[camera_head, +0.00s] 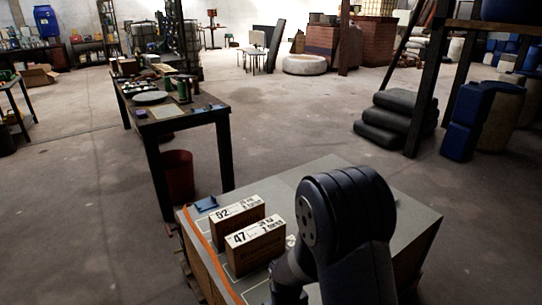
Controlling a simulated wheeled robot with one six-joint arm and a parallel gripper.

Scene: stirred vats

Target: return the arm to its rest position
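My arm (345,235) shows at the bottom middle of the head view, with its dark rounded joint raised and a link running down to the left. It is in front of a grey-topped crate or bench and hides part of that top. My gripper is not in view, so I cannot see whether it is open or shut or holds anything.
Dark stacked sacks (395,122) and a blue canister (466,122) are at right. The middle floor is clear.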

